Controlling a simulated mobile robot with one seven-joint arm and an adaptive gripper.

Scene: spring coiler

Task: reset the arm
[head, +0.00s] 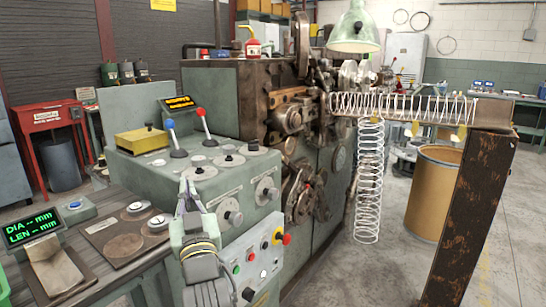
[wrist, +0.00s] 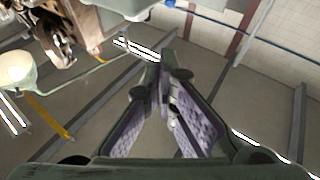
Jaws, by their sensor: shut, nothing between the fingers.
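My gripper (head: 187,184) points upward in the head view, in front of the green control console (head: 200,172) of the spring coiler. Its fingers come together at the tips, with nothing between them. In the wrist view, the two purple-padded fingers also meet at the tips (wrist: 165,62). The wrist view looks up toward the ceiling beams and a wall. My gripper hides part of the console's front. I cannot tell whether it touches the console.
The console has a blue lever (head: 170,124), a red lever (head: 201,112) and several knobs. The coiler (head: 255,95) stands behind. A long spring (head: 369,190) hangs by a rusty post (head: 468,215). A green lamp (head: 354,30) hangs above. A display (head: 32,227) sits left. Open floor lies at right.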

